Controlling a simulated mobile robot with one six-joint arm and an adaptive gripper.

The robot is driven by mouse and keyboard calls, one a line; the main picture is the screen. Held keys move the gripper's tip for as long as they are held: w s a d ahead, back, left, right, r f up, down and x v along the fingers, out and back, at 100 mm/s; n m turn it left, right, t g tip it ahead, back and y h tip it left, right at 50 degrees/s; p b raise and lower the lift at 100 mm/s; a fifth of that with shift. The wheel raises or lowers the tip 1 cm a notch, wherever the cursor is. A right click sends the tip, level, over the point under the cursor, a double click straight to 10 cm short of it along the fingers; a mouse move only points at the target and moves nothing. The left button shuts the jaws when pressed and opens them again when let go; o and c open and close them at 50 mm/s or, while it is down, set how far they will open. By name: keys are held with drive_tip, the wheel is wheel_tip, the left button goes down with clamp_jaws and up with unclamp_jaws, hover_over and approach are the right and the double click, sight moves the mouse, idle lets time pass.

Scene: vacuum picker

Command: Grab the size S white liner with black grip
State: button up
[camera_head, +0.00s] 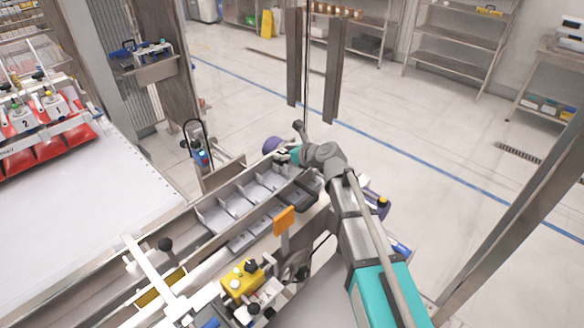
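My gripper (283,156) is at the end of my grey and teal arm, just above the far end of a metal tray (213,214) with several compartments. It is small here, and I cannot tell whether its fingers are open or shut. A purple rounded object (271,145) shows right beside it; I cannot tell whether they touch. I cannot make out a size S mark on anything. White parts with black knobs (265,296) lie at the lower middle, next to a yellow block (243,280) with a black knob. I cannot tell whether any is the liner.
An orange plate (284,221) stands upright at the tray's near side. A white bar (150,270) with a black knob crosses the lower left. Red units (40,135) sit on the white table (90,200) at left. Metal posts (334,75) rise behind my gripper. Open floor lies beyond.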

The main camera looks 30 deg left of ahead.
clamp_jaws()
drive_tip(key=shift+r, duration=0.2)
idle(0.3)
wheel_tip(320, 180, up, 10)
drive_tip(key=p, duration=1)
drive_tip(key=shift+f, duration=0.2)
idle(0.4)
